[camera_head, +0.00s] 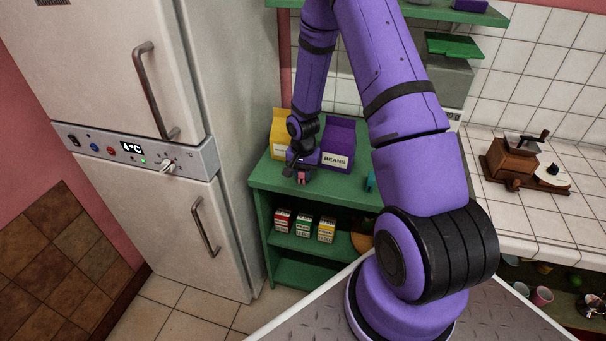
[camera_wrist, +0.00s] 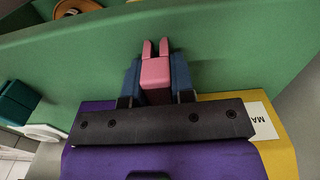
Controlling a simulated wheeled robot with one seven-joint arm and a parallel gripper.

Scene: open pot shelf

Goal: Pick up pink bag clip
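The pink bag clip (camera_wrist: 155,78) sits between the two dark blue fingers of my gripper (camera_wrist: 156,85) in the wrist view, its two prongs pointing up in the picture. The fingers lie against both its sides with no clear gap. In the head view the clip (camera_head: 303,179) is a small pink spot at my gripper (camera_head: 300,172), just above the top of the green shelf unit (camera_head: 335,193) and in front of the bags. I cannot tell whether the clip touches the shelf.
A yellow bag (camera_head: 281,130) and a purple bag labelled BEANS (camera_head: 338,142) stand close behind my gripper. A small teal object (camera_head: 370,182) is to the right on the shelf top. Small boxes (camera_head: 304,226) stand on the shelf below. A fridge (camera_head: 190,205) is at the left.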

